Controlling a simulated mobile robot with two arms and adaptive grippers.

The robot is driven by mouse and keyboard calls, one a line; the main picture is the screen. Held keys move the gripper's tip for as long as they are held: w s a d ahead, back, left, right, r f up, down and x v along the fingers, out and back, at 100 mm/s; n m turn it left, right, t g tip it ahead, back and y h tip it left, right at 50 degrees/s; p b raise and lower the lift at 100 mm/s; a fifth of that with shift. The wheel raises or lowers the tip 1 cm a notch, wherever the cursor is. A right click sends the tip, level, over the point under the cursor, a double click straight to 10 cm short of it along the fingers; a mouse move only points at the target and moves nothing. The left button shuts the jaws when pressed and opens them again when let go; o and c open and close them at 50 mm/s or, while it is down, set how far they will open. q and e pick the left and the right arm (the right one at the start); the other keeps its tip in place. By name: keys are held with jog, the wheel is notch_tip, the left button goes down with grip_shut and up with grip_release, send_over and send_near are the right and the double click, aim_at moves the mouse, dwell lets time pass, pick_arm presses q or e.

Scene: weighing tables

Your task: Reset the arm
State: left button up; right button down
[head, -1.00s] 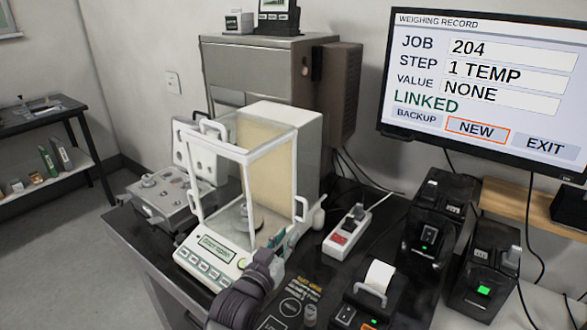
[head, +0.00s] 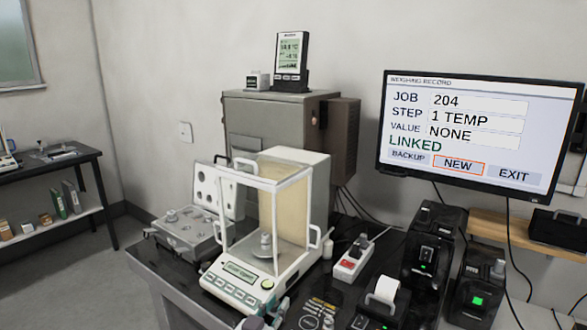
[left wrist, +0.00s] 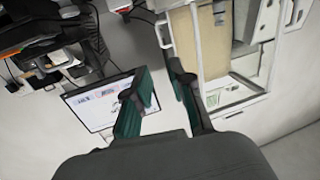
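My left gripper (head: 277,312) shows only in part at the bottom edge of the head view, in front of the balance. In the left wrist view its two dark green-and-black fingers (left wrist: 160,68) are apart with nothing between them. The analytical balance (head: 243,283) has a white-framed glass case and stands on the dark table. A grey metal weight-like piece (head: 265,246) stands inside its case. The balance also shows in the left wrist view (left wrist: 205,85), beside the fingers. My right gripper is in neither view.
An open weight case (head: 190,232) stands left of the balance. A power strip (head: 352,262), a small printer (head: 384,292) and black devices (head: 434,246) stand to the right. The monitor (head: 470,130) reads "1 TEMP", "NONE", "LINKED". A thermometer display (head: 291,57) stands on the grey cabinet (head: 270,105).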

pick_arm(q)
jog(key=s+a+f+n+g+y, duration=0.1)
jog(key=s+a+f+g+y, duration=0.45)
jog(key=s+f, duration=0.75)
jog(key=s+a+f+n+g, duration=0.1)
jog(key=s+a+g, duration=0.35)
jog(key=s, duration=0.65)
jog(key=s+a+f+g, duration=0.1)
jog(key=s+a+g, duration=0.2)
jog(key=s+a, duration=0.55)
jog(key=s+d+f+g, duration=0.1)
jog(key=s+f, duration=0.1)
jog(key=f, duration=1.2)
jog(key=s+d+f, duration=0.1)
jog(key=s+f, duration=0.2)
jog(key=f, duration=1.1)
jog(key=s+a+f+g+y, duration=0.1)
jog(key=s+a+f, duration=0.1)
jog(key=s+f, duration=1.2)
jog(key=shift+s+a+f, duration=0.25)
jog(key=shift+s+a, duration=0.1)
jog(key=shift+s, duration=0.35)
